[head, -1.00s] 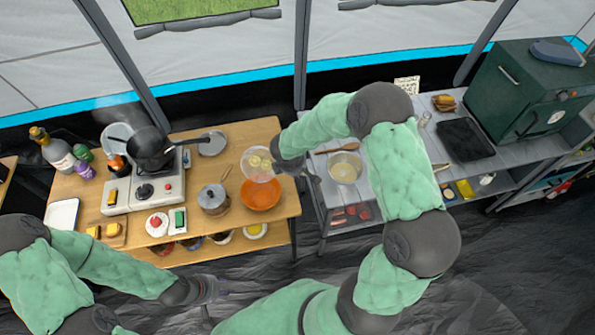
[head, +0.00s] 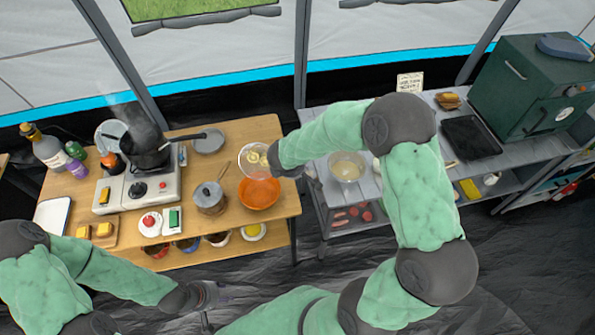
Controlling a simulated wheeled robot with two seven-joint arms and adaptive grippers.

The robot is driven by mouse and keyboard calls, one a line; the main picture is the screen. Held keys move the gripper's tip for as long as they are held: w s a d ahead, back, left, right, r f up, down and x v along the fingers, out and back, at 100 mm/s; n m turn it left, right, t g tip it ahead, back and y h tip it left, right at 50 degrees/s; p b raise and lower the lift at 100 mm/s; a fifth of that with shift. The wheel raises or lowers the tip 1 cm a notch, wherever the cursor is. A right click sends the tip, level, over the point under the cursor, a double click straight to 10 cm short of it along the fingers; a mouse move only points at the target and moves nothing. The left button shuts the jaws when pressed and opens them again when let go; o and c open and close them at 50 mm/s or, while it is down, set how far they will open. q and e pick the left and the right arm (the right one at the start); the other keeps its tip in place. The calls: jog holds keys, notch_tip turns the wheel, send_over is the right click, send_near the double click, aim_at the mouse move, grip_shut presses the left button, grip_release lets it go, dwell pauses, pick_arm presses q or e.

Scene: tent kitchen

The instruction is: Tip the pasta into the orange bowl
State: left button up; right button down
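The orange bowl (head: 259,196) stands upright near the right end of the wooden table. A clear bowl (head: 247,164) with pale yellow pasta (head: 258,158) in it is held above and just behind the orange bowl, and it looks tilted. My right gripper (head: 275,158) is at the clear bowl's right side and appears shut on its rim; its fingertips are mostly hidden. My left gripper (head: 212,299) is low in front of the table, away from the bowls; its fingers look apart and empty.
A stove (head: 139,190) with a steaming dark pan (head: 147,150) is further left. A grey table (head: 390,190) with another bowl (head: 347,167) stands to the right, across a gap.

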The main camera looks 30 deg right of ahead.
jog(key=s+a+f+m+t+h+b, duration=0.1)
jog(key=f+t+h+b, duration=0.4)
jog(key=b, duration=1.1)
jog(key=s+a+f+m+t+h+b, duration=0.1)
jog(key=s+f+t+h+b, duration=0.2)
jog(key=b, duration=1.2)
jog(key=shift+s+a+f+t+h+b, duration=0.25)
jog(key=shift+f+t+h, duration=1.05)
jog(key=shift+f+t, duration=1.9)
jog(key=shift+w+f+g, duration=0.1)
jog(key=shift+f+g, duration=0.15)
jog(key=shift+g, duration=0.05)
dwell(1.2)
